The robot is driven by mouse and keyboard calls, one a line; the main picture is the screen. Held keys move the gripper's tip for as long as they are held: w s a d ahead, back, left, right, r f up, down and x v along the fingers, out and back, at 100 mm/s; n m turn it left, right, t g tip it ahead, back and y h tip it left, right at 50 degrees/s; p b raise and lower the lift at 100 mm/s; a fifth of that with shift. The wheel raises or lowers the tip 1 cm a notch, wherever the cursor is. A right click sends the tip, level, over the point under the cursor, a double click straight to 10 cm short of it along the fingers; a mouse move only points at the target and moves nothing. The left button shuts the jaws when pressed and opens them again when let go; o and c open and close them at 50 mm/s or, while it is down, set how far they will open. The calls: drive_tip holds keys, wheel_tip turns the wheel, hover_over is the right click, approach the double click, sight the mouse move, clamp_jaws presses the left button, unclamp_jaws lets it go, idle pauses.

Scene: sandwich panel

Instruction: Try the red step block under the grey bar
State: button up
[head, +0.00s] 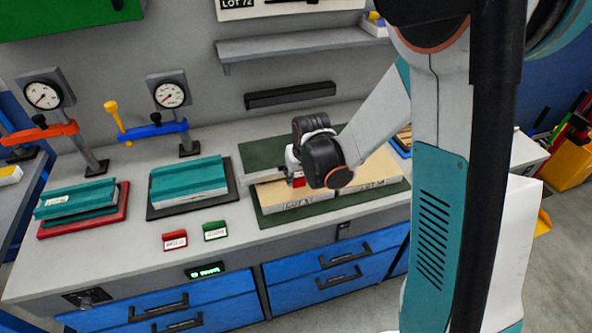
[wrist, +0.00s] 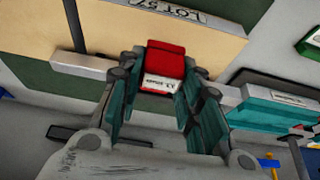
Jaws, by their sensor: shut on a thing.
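The red step block (wrist: 166,60) is between my gripper's two teal-padded fingers in the wrist view, with a white label on its near face. My gripper (wrist: 162,84) is shut on it. In the head view the red block (head: 299,182) shows as a small patch below my gripper, over the left pale panel. The grey bar (wrist: 82,66) runs along the panel edge in the wrist view; the block and fingers hide its middle. In the head view the bar (head: 262,176) shows left of my gripper. I cannot tell whether the block touches the bar or is under it.
The pale panel (head: 298,204) lies on a dark green mat (head: 260,156). Left are two teal panels (head: 190,177) with dial gauges (head: 170,95) on stands behind. Small red (head: 174,240) and green (head: 215,231) label blocks stand at the front. Bare bench lies between them and the mat.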

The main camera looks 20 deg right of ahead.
sight(298, 196)
drive_tip(key=shift+f+b, duration=1.6)
drive_tip(key=shift+f, duration=1.05)
drive_tip(key=shift+f+b, duration=0.25)
drive_tip(key=shift+b, duration=0.05)
drive_tip(key=shift+w, duration=0.8)
idle(1.1)
drive_tip(key=shift+s, duration=0.25)
idle(0.8)
drive_tip(key=shift+s, duration=0.7)
drive_tip(key=shift+s+b, duration=0.35)
drive_tip(key=shift+s, duration=0.2)
drive_tip(key=shift+r, duration=0.15)
drive_tip(key=shift+r+p, duration=2.35)
drive_tip(key=shift+r, duration=1.05)
